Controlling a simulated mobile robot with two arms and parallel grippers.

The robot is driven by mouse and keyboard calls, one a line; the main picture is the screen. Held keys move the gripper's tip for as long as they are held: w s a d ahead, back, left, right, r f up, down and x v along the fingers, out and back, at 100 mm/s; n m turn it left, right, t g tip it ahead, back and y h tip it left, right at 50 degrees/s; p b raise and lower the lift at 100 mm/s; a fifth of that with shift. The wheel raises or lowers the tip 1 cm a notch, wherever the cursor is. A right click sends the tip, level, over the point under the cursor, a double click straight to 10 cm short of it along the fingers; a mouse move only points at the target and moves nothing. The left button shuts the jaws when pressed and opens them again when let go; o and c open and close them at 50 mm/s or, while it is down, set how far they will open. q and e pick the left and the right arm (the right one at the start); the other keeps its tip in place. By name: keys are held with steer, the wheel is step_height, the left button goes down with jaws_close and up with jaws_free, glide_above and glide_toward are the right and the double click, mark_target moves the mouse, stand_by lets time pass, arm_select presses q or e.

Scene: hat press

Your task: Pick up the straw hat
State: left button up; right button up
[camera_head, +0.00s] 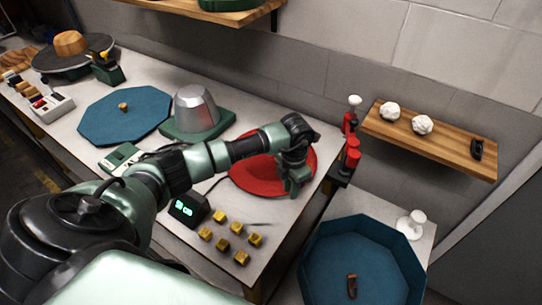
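No thing in view is clearly a straw hat. A tan, rounded, crown-shaped thing (70,43) sits on a dark round disc (58,62) at the upper left; I cannot tell whether it is the straw hat. My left arm reaches across the table from the lower left. My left gripper (293,188) points down over a red round, wide piece (250,180) at the table's right end. The arm and gripper hide part of the red piece. Whether the fingers touch it or are open is unclear. My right gripper is out of view.
A silver dome (196,108) stands on a green base beyond my arm. A blue octagonal board (122,116) lies left of it. A black display (188,208) and several brass blocks (236,228) are nearer. A blue octagonal bin (318,268) and wooden shelf (430,142) are at right.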

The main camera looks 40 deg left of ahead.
arm_select(q)
jaws_close()
steer(key=shift+w+r, duration=0.1)
steer(key=shift+r, duration=0.35)
step_height(320, 180, up, 19)
steer(key=b, duration=0.4)
steer(key=shift+b, duration=0.35)
stand_by(1.5)
